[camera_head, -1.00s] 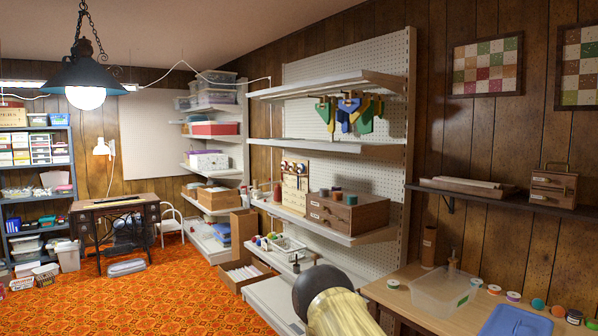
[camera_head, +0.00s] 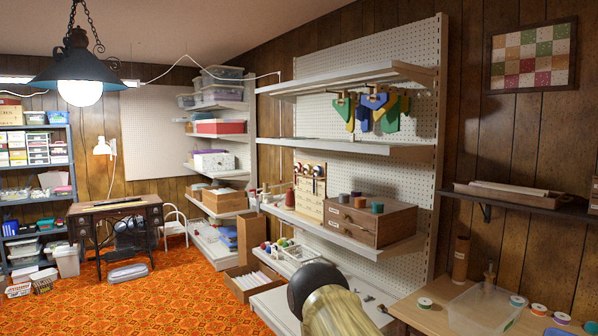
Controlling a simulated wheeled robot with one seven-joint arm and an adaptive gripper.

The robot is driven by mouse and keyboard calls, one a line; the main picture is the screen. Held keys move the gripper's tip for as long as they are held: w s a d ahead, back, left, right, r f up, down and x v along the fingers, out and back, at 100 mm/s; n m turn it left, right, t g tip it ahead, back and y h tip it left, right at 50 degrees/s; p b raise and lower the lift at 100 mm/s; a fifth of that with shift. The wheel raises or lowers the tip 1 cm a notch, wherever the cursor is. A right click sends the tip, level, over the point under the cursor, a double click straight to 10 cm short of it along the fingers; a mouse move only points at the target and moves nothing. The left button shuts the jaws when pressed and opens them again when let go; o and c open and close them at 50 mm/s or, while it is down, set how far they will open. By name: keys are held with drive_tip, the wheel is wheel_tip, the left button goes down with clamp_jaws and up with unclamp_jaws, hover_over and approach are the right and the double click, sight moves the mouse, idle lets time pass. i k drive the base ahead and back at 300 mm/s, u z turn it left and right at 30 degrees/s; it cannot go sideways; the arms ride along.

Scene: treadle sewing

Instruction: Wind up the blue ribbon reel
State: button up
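Several small ribbon reels lie along the wooden table at the lower right. A green-rimmed reel (camera_head: 425,303) lies apart, left of the bin. A red-orange reel (camera_head: 539,309) and others run toward the right edge. The rounded dark joint and yellowish link at the bottom middle are part of my arm. My gripper is not in view.
The table (camera_head: 405,307) is cut by the lower edge. Pegboard shelving (camera_head: 350,150) with a wooden drawer box (camera_head: 385,228) stands to its left. A dark wall shelf (camera_head: 540,208) hangs above the table. Orange carpet (camera_head: 180,300) is open at the left.

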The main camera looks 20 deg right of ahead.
sight(316, 170)
drive_tip(key=z, duration=0.05)
drive_tip(key=i, duration=2.8)
drive_tip(key=z, duration=0.2)
